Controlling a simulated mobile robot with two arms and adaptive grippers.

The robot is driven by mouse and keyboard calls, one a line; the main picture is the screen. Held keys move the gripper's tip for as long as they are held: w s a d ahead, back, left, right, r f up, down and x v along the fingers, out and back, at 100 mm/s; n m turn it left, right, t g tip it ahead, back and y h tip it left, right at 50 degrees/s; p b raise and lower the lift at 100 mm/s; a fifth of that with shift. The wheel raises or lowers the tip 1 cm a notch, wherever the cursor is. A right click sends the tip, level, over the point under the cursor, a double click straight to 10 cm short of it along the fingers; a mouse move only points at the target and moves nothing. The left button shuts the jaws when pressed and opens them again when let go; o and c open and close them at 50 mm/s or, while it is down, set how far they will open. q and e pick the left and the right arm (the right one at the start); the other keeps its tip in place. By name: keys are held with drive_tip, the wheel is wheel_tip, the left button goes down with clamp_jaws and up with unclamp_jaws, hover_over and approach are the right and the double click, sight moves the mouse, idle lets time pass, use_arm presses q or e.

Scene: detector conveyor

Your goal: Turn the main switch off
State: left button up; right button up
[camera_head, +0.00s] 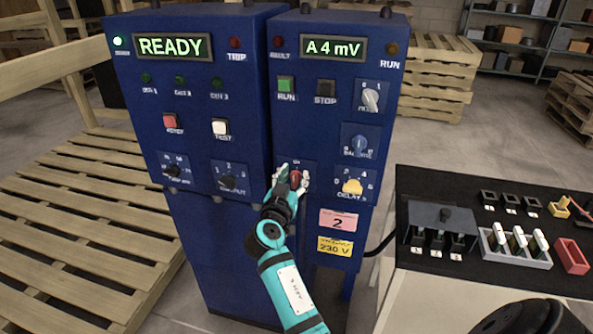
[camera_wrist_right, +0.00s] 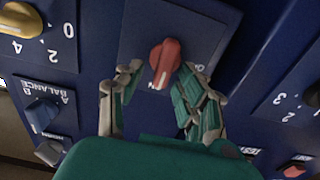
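The main switch is a red rotary knob (camera_head: 295,177) on a dark blue plate, low on the left side of the right-hand blue cabinet (camera_head: 325,125). In the right wrist view the red knob (camera_wrist_right: 165,60) is seen close up, with partly hidden lettering beside it. My right gripper (camera_head: 290,182) is at the knob. In the wrist view its fingers (camera_wrist_right: 162,72) stand apart on either side of the knob's near end, with small gaps, so it is open. In the head view the fingers hide part of the plate and its markings. My left gripper is not in view.
The left cabinet's display (camera_head: 174,46) reads READY; the right one's (camera_head: 334,48) reads A 4 mV. A yellow knob (camera_head: 352,187) and a blue knob (camera_head: 360,144) sit right of the switch. A black-topped bench (camera_head: 480,270) stands at right; wooden pallets (camera_head: 75,225) lie at left.

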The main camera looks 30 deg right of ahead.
drive_tip(key=shift+s+a, duration=0.1)
drive_tip(key=shift+a, duration=0.05)
drive_tip(key=shift+c, duration=0.5)
drive_tip(key=shift+r, duration=0.1)
clamp_jaws()
